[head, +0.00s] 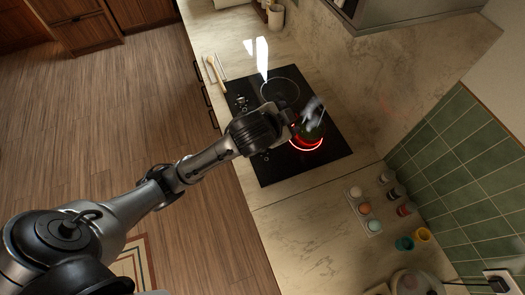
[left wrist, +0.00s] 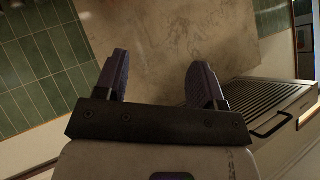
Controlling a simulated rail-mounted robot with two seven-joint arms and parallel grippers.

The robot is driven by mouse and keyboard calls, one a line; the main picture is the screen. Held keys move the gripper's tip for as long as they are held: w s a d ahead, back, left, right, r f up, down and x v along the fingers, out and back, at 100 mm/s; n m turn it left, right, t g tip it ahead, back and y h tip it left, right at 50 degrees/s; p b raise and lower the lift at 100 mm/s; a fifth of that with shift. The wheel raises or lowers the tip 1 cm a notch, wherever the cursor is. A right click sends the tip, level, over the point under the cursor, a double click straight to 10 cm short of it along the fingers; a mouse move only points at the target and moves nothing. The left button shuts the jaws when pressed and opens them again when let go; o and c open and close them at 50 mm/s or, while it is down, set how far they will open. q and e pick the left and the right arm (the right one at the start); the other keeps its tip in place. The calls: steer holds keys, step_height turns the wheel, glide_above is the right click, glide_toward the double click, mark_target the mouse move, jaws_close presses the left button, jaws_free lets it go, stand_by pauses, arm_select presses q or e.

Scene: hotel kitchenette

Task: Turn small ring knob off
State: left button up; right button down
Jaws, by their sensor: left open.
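The black cooktop (head: 320,168) is set in the stone counter. One burner ring (head: 306,148) glows red under and beside my left gripper; another ring (head: 280,92) farther back is dark. Small knobs (head: 241,101) show at the cooktop's left edge. My arm hides part of this edge, and I cannot tell which knob is the small ring's. My left gripper (head: 312,112) is above the cooktop by the glowing ring, apart from the visible knobs. In the left wrist view its two fingers (left wrist: 157,82) are apart with nothing between them. My right gripper is not in view.
A tray with small jars (head: 363,208) and several cups (head: 404,243) stand on the near counter. The wrist view faces the stone wall, green tiles (left wrist: 45,75) and a ribbed vent unit (left wrist: 258,98).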

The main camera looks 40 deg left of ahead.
arm_select(q)
steer(key=w+a+f+g+y+b, duration=0.2)
steer(key=w+a+f+g+b, duration=0.15)
steer(key=w+a+f, duration=0.5)
steer(key=s+a+f+n+g+h, duration=0.1)
steer(key=f+n+g, duration=0.1)
steer(key=f, duration=0.6)
steer(key=s+a+f+n+g+h, duration=0.1)
steer(key=f+n+g, duration=0.1)
steer(key=f, duration=0.6)
steer(key=s+a+f+n+g, duration=0.1)
steer(key=f+n+g, duration=0.1)
steer(key=f, duration=0.7)
steer(key=shift+s+a+g+h+p, duration=0.2)
steer(key=shift+g+h+p, duration=0.2)
steer(key=shift+g, duration=0.25)
steer(key=shift+f, duration=0.75)
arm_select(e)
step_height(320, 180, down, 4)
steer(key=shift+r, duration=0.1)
